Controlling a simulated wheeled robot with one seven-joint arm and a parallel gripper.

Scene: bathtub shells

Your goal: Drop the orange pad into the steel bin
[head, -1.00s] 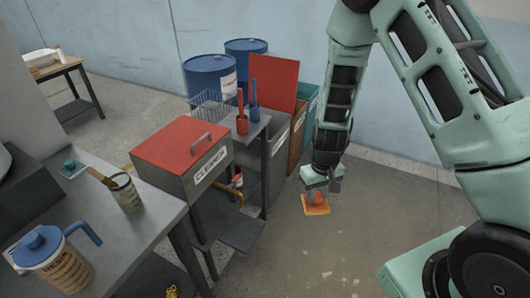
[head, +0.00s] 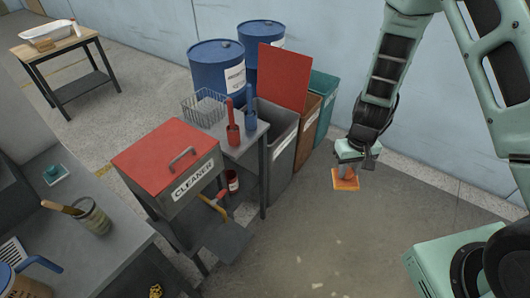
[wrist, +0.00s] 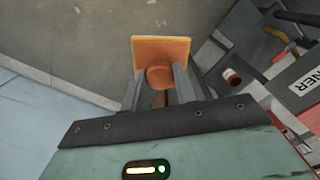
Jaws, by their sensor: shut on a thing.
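The orange pad (head: 345,183) is a flat square with a round knob on its back. My gripper (head: 352,166) is shut on it by the knob, and the pad hangs over open floor, right of the bins. The wrist view also shows the pad (wrist: 160,48) and the knob between the two fingers of my gripper (wrist: 159,82). The steel bin (head: 281,150) is grey with a white label, and its red lid (head: 284,75) stands raised. It is left of my gripper, clearly apart from the pad. The bottom of its inside is hidden.
A brown bin (head: 308,118) and a teal bin (head: 322,88) stand beside the steel bin. A red-lidded cleaner box (head: 165,160) and a small stand with a wire basket (head: 204,106) are left. Blue drums (head: 217,68) stand behind. Floor in front is clear.

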